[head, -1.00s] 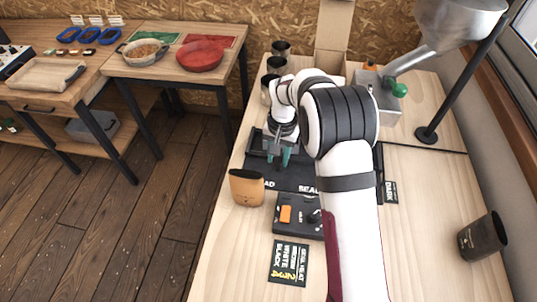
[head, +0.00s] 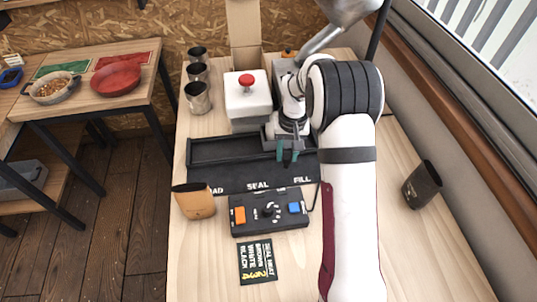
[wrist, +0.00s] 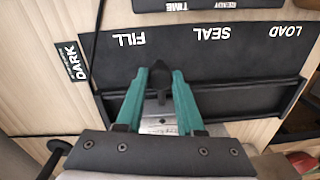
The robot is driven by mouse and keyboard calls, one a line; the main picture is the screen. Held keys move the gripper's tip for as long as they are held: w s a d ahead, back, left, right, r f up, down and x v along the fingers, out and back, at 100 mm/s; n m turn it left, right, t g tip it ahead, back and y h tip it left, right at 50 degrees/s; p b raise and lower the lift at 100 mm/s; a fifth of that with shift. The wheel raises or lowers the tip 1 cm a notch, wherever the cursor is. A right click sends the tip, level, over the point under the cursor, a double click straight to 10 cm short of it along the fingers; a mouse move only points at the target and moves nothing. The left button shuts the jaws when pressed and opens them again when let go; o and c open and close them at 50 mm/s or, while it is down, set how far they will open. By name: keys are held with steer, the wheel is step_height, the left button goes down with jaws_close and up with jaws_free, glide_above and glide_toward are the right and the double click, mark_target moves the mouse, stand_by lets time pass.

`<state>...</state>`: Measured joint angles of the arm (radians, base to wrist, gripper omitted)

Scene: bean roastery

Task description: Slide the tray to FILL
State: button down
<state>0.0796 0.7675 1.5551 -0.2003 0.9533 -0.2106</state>
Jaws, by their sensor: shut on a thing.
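The black slide track (head: 215,178) carries the white words LOAD, SEAL and FILL; it also shows, reversed, in the wrist view (wrist: 250,55). My gripper (head: 288,157) is at the track's right part, between SEAL and FILL and nearer FILL. In the wrist view my gripper (wrist: 158,85) has its teal fingers closed on a dark upright handle (wrist: 160,76), apparently the tray's. A pale metallic surface with small print (wrist: 160,124) shows between the fingers. The tray's body is mostly hidden by my gripper.
A white sealer with a red button (head: 246,105) stands behind the track. A tan pouch (head: 194,202) is at the track's left front. A control box (head: 265,222) sits in front, with a label card (head: 257,262) nearer.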

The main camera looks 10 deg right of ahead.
steer(key=shift+d, duration=2.4)
steer(key=shift+d, duration=0.15)
steer(key=c, duration=0.5)
jaws_free()
steer(key=shift+r, duration=0.1)
steer(key=r, duration=1.5)
steer(key=shift+d+r, duration=0.2)
steer(key=shift+r, duration=0.1)
